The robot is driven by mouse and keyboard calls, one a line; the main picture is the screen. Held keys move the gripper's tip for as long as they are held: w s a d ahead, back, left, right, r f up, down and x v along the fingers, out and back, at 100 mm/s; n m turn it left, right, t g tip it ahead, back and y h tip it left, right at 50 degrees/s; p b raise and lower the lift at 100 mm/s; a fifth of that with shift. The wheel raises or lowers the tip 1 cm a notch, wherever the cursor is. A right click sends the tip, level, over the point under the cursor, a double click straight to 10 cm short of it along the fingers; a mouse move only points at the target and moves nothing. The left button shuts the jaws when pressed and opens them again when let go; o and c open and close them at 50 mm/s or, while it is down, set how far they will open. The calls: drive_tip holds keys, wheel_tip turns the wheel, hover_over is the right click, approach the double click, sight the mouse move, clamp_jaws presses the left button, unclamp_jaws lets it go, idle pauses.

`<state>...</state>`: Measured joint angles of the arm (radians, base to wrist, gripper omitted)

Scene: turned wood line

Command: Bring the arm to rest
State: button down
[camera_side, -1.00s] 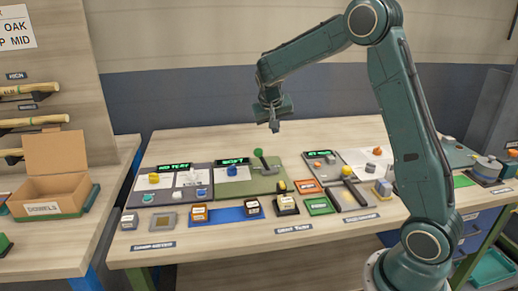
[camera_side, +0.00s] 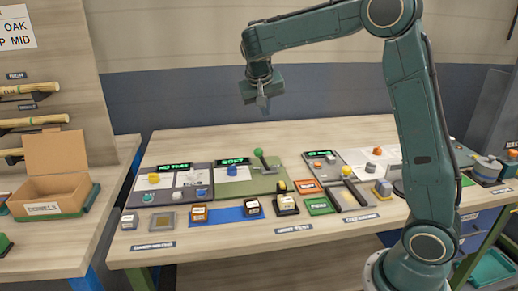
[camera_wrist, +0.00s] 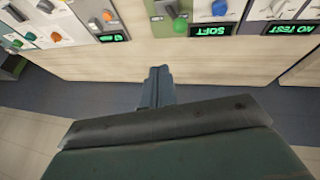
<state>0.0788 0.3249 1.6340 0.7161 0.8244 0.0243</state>
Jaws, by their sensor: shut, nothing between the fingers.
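My gripper (camera_side: 264,106) hangs in the air above the back edge of the workbench (camera_side: 240,143), fingers pointing down. It is shut and holds nothing. Nothing touches the gripper.
Test panels stand on the bench below, one with a green-knobbed lever (camera_side: 258,153). Small labelled blocks, a blue strip (camera_side: 228,215) and a green tray (camera_side: 320,206) lie in front. A cardboard box (camera_side: 55,188) stands on the left bench. The air around my gripper is clear.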

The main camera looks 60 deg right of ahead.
drive_tip(key=s+a+n+t+y, duration=0.1)
drive_tip(key=s+a+n, duration=0.1)
drive_tip(key=s+a, duration=0.3)
drive_tip(key=s+a+n+t+y, duration=0.1)
drive_tip(key=s+a, duration=0.5)
drive_tip(key=s, duration=0.7)
drive_tip(key=s+a+n+t+y, duration=0.1)
drive_tip(key=s+a+n+y, duration=0.2)
drive_tip(key=s, duration=0.7)
drive_tip(key=a+n, duration=0.2)
drive_tip(key=shift+a+r+t, duration=0.3)
drive_tip(key=shift+r+t, duration=0.05)
drive_tip(key=shift+t, duration=0.05)
